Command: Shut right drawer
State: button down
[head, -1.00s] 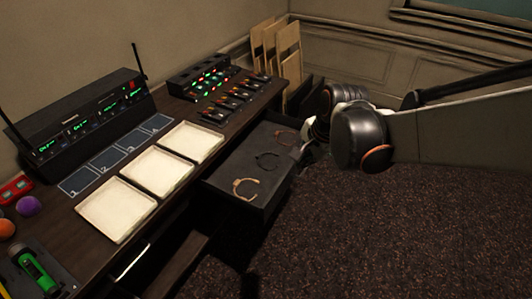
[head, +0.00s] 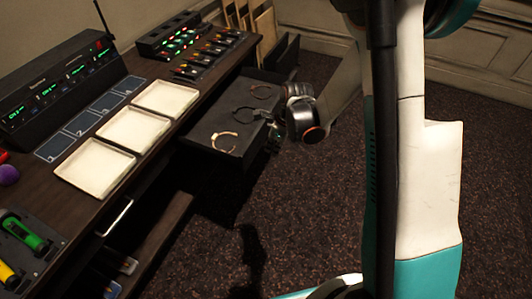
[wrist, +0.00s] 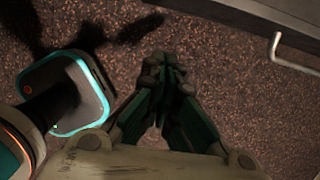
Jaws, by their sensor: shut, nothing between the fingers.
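The right drawer (head: 205,155) is dark and stands pulled out from the desk, with ring-shaped items lying in it. My gripper (head: 274,143) is at the drawer's outer front side, low and partly hidden by my wrist. In the wrist view my gripper (wrist: 165,68) has its dark green fingers together, with nothing between them, above the carpet. A dark edge, seemingly the drawer front (wrist: 235,12), crosses the top right there. A pale bent handle (wrist: 290,58) sticks out to the right, apart from the fingers. I cannot tell whether my gripper touches the drawer.
The desk carries three pale trays (head: 130,130), a mixer (head: 200,58) and a black radio unit (head: 60,90). Wooden panels (head: 262,28) lean behind the drawer. Carpet (head: 310,200) is clear in front of the desk. My arm hides much of the right side.

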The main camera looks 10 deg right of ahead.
jog(key=w+a+f+b, duration=0.3)
jog(key=a+f+b, duration=0.2)
jog(key=f, duration=0.3)
jog(key=shift+w+f, duration=0.35)
